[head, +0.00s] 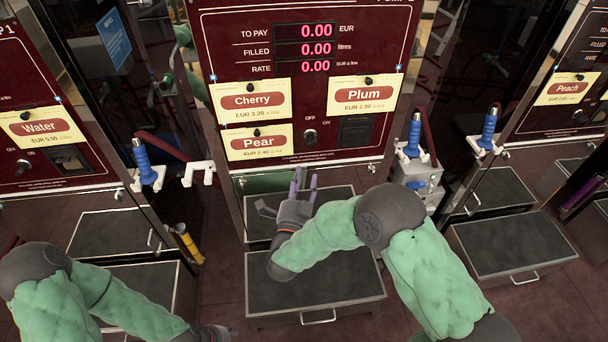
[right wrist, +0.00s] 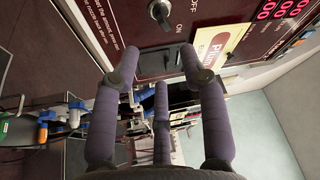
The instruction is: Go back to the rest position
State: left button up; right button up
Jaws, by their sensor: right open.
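My right gripper (head: 305,180) is open and empty, in front of the lower part of the middle pump (head: 225,60). In the right wrist view its purple fingers (right wrist: 160,68) stand apart with nothing between them, and the pump's switch (right wrist: 160,10) and dark slot (right wrist: 156,62) lie beyond them. My left gripper (head: 222,333) shows only in part at the bottom edge of the head view, and its fingers cannot be made out clearly.
Cherry (head: 252,101), Plum (head: 364,94) and Pear (head: 258,143) cards hang on the middle pump. Its displays read 0.00. Blue-handled nozzles (head: 144,163) and (head: 412,136) hang beside it.

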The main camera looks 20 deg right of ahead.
dwell(0.4)
jog(key=s+a+f+n+g+y+p, duration=0.1)
jog(key=a+f+n+g+y+p, duration=0.25)
jog(key=f, duration=0.65)
jog(key=s+a+f+n+g+y+p, duration=0.1)
jog(key=a+f+n+g+y, duration=0.25)
jog(key=f+n+y, duration=0.5)
jog(key=s+a+f+n+g+y+p, duration=0.1)
jog(key=s+f+g, duration=0.3)
jog(key=s, duration=0.6)
jog(key=s+a+f+n+g+y+p, duration=0.2)
jog(key=s+a+f+n+g, duration=0.2)
jog(key=s, duration=0.7)
jog(key=shift+a+f+g, duration=0.2)
jog(key=shift+f+g, duration=0.15)
jog(key=shift+g, duration=0.35)
